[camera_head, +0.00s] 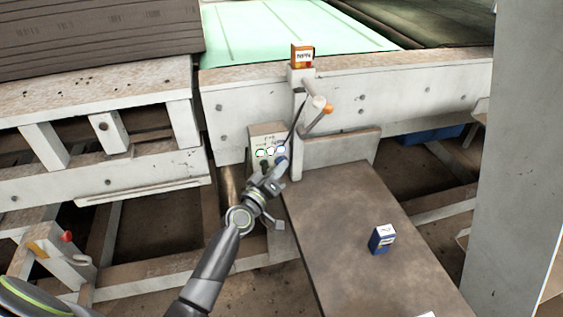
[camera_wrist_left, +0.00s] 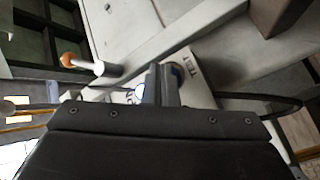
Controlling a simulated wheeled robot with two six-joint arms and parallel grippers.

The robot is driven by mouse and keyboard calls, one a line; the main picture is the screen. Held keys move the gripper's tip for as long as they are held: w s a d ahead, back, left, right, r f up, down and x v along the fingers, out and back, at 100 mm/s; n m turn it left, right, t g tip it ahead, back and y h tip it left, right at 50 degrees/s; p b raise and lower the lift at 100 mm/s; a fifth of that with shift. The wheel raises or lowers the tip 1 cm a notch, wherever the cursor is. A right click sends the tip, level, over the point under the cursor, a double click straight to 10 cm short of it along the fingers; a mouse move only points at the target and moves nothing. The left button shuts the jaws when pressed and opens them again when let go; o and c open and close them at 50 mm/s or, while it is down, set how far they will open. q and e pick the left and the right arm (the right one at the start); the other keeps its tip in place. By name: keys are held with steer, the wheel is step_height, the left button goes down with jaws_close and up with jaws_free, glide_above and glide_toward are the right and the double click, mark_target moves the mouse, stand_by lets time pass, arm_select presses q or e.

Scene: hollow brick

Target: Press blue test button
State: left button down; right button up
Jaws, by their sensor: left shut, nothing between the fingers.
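The control box (camera_head: 266,132) is a pale panel on a post below the conveyor, with a row of small lit lamps on its face. My left gripper (camera_head: 280,166) is shut and empty, with its tips at the lower right of this panel. In the left wrist view, the shut fingers (camera_wrist_left: 165,82) point at the panel, which carries a TEST label (camera_wrist_left: 194,64). My right gripper is not in view.
A lever with an orange knob (camera_head: 328,108) sticks out just right of the panel, and a black cable hangs near it. An orange box (camera_head: 302,57) stands above. A blue box (camera_head: 382,239) lies on the brown table (camera_head: 335,220). A grey pillar (camera_head: 515,150) stands at right.

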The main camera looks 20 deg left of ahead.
arm_select(q)
steer(key=shift+s, duration=0.1)
steer(key=shift+s+d, duration=0.45)
steer(key=shift+s, duration=0.15)
steer(key=shift+s+d, duration=0.7)
steer(key=shift+s, duration=0.35)
steer(key=shift+s+d, duration=0.7)
steer(key=shift+s, duration=0.3)
